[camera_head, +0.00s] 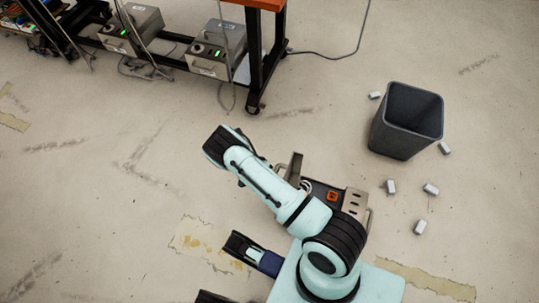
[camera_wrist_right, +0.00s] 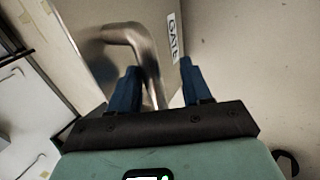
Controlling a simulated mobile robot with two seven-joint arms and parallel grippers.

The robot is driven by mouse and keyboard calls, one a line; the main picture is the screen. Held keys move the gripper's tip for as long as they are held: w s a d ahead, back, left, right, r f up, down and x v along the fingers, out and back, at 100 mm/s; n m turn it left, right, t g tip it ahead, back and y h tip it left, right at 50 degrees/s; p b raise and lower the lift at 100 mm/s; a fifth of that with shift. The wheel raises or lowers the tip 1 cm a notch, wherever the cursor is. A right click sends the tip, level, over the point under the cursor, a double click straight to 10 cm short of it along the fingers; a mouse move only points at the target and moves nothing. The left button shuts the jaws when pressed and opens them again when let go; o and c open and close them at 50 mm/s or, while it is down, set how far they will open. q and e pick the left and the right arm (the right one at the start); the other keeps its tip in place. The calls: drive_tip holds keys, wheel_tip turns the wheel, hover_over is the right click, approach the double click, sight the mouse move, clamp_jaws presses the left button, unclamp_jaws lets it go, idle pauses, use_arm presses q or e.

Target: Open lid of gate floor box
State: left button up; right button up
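In the right wrist view, a pale metal box face with a GATE label (camera_wrist_right: 175,40) lies ahead. A bent metal handle (camera_wrist_right: 122,32) stands on it. My right gripper (camera_wrist_right: 158,85) is open. Its blue fingers are apart, and one leg of the handle shows between them, close to the left finger. I cannot tell whether they touch. In the head view, my teal arm partly hides a metal-and-black unit (camera_head: 355,202) with an orange part; I cannot tell whether this is the GATE box. A dark and blue part (camera_head: 268,262), perhaps of my gripper, shows at lower middle.
A dark bin (camera_head: 405,122) stands at the right with several small white pieces (camera_head: 391,187) around it. A wheeled rack (camera_head: 262,60) at the top carries grey boxes (camera_head: 215,48) with green lights and cables. Floor at the left is clear.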

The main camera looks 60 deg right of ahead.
use_arm(q)
drive_tip(key=w+r+t+p, duration=0.1)
drive_tip(key=w+r+p, duration=0.1)
drive_tip(key=w, duration=0.3)
drive_tip(key=shift+w+d+r+t+p, duration=0.2)
drive_tip(key=shift+d+r+t+p, duration=0.15)
drive_tip(key=shift+r+t+p, duration=0.1)
use_arm(e)
drive_tip(key=v, duration=1.3)
drive_tip(key=shift+r, duration=0.2)
drive_tip(key=shift+w, duration=0.1)
